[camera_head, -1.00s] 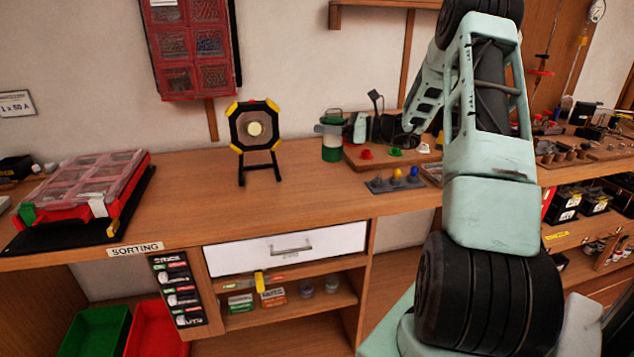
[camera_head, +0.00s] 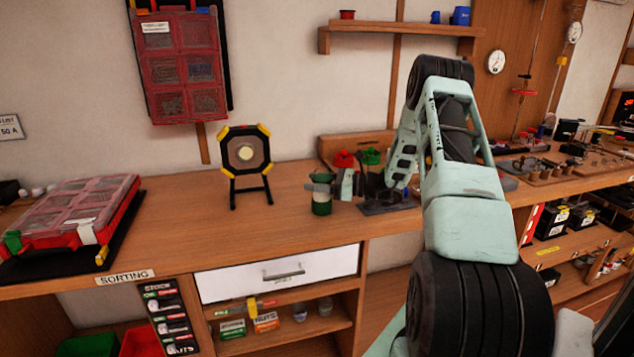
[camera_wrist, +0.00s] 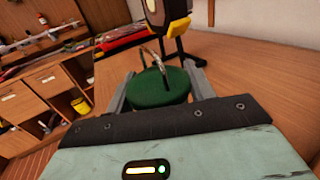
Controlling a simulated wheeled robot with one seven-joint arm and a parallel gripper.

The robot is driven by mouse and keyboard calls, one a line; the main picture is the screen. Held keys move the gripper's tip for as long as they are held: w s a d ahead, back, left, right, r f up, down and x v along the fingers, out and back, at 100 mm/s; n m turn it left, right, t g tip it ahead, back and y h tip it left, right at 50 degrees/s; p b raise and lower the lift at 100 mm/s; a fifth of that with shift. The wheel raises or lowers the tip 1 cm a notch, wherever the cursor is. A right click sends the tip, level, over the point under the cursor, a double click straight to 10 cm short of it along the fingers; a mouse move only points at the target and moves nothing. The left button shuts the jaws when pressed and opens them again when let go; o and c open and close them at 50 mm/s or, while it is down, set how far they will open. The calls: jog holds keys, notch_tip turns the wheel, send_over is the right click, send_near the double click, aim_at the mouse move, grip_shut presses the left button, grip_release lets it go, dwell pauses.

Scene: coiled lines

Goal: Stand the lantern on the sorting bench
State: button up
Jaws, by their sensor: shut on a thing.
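The lantern (camera_head: 321,208) has a green base and a pale middle, and it is upright above the front part of the sorting bench (camera_head: 190,240). My gripper (camera_head: 325,188) is shut around its middle from the right. In the wrist view the lantern's round green top (camera_wrist: 160,90) and thin wire handle show between my gripper's (camera_wrist: 158,82) two fingers. I cannot tell whether its base touches the bench top. The bench carries a "SORTING" label on its front edge.
A black and yellow work lamp (camera_head: 247,155) stands left of the lantern. A red parts case (camera_head: 75,212) lies farther left. Red and green items (camera_head: 370,157) and a grey tray (camera_head: 385,208) are close on the right. Bare bench top lies between case and lamp.

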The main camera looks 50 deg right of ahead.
jog(key=shift+f, duration=0.2)
jog(key=o, duration=1.1)
jog(key=shift+r, duration=0.2)
jog(key=b+v, duration=0.2)
jog(key=v, duration=1)
jog(key=shift+s, duration=0.1)
